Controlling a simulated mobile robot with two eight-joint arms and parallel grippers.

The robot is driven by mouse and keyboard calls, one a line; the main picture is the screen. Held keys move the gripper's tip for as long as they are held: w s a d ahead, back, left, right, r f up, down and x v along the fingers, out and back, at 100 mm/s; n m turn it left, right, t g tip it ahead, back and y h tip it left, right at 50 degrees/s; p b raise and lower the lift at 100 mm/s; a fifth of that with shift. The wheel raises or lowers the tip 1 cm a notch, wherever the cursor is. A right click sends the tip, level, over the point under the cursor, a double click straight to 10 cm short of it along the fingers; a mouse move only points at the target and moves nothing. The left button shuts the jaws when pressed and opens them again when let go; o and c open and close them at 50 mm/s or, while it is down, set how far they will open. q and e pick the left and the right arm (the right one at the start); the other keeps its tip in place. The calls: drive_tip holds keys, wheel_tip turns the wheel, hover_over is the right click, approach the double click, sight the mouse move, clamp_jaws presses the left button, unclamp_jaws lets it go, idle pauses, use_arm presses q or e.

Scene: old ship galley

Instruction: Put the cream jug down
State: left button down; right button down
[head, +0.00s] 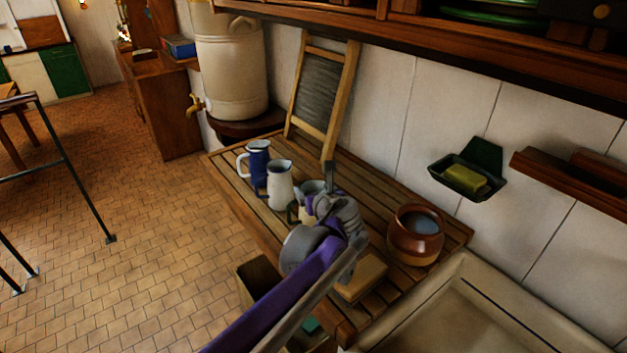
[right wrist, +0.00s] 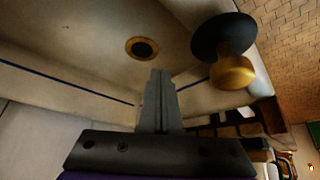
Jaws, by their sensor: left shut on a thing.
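My left gripper (head: 325,190) reaches over the slatted wooden drainboard (head: 365,205) and is shut on a pale vessel, which I take to be the cream jug (head: 309,188). The gripper hides much of it. It is at or just above the slats; contact with the wood cannot be made out. A whitish jug (head: 280,186) stands upright just left of it, and a blue jug (head: 258,165) with a pale handle stands farther back left. My right gripper (right wrist: 158,100) shows in the right wrist view, fingers together and empty, over the pale sink.
A brown pot (head: 415,236) stands to the right on the drainboard, and a wooden block (head: 361,279) lies near its front. A framed washboard (head: 324,92) leans on the wall behind. The sink (head: 480,315) is at front right. A brass-and-black fitting (right wrist: 229,55) is near the right gripper.

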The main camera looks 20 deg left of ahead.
use_arm(q)
drive_tip(key=shift+f, duration=0.1)
drive_tip(key=shift+f, duration=0.15)
unclamp_jaws()
drive_tip(key=v, duration=1.2)
drive_tip(key=s+a+f+n+g+h, duration=0.3)
drive_tip(key=s+a+f+n+g, duration=0.35)
drive_tip(key=s+f+n, duration=0.85)
drive_tip(key=s+f+n+h, duration=0.3)
drive_tip(key=s+f+n, duration=0.4)
drive_tip(key=n, duration=0.8)
drive_tip(key=shift+s+d+t+h+b, duration=0.3)
drive_tip(key=shift+s+d+t, duration=0.1)
drive_tip(key=shift+s, duration=0.35)
